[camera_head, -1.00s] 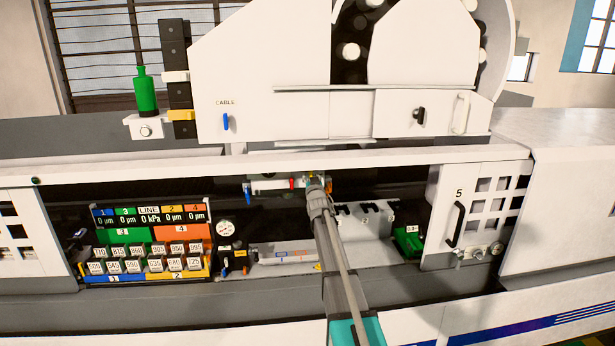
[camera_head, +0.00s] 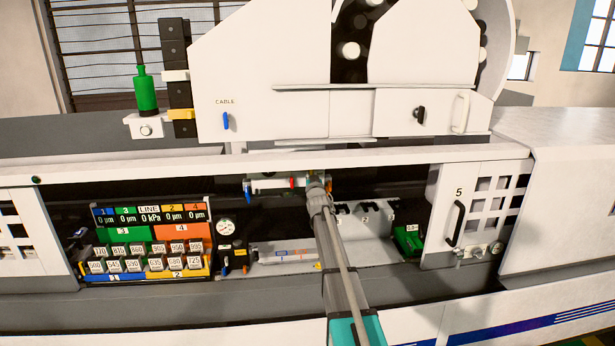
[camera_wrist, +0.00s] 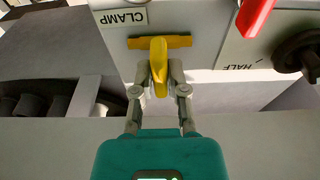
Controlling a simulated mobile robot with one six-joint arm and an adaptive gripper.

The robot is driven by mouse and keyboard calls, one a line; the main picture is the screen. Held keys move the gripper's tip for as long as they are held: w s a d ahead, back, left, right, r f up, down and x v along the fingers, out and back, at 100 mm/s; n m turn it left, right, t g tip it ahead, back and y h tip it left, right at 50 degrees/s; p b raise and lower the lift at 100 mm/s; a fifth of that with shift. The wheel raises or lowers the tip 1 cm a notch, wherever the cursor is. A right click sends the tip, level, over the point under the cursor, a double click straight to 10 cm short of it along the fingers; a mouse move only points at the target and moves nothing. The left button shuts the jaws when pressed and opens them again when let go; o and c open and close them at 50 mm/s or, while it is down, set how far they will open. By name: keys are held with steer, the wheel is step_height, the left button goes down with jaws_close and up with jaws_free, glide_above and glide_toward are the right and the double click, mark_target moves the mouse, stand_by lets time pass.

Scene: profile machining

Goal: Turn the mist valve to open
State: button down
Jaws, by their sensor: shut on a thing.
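In the wrist view, a yellow lever (camera_wrist: 159,66) with a wide crossbar sits on a pale panel under an upside-down CLAMP label (camera_wrist: 124,20). My gripper (camera_wrist: 159,78) has one finger on each side of the lever's stem and is shut on it. The lever's stem points down in that view, towards my gripper. In the head view, my gripper (camera_head: 316,182) reaches into the open bay and its fingertips hide the lever. No label reading "mist" is legible in either view, so I cannot tell which valve bears that name.
A red lever (camera_wrist: 256,15) and a dark round knob (camera_wrist: 299,54) by a HALF label stand to the right in the wrist view. A gauge (camera_head: 225,226), numbered blocks (camera_head: 145,258) and a green box (camera_head: 408,239) flank my arm in the bay. The white rail (camera_head: 380,158) runs above.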

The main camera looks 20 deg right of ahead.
steer(key=shift+n, duration=0.4)
steer(key=shift+n+y, duration=0.5)
steer(key=shift+n, duration=1.7)
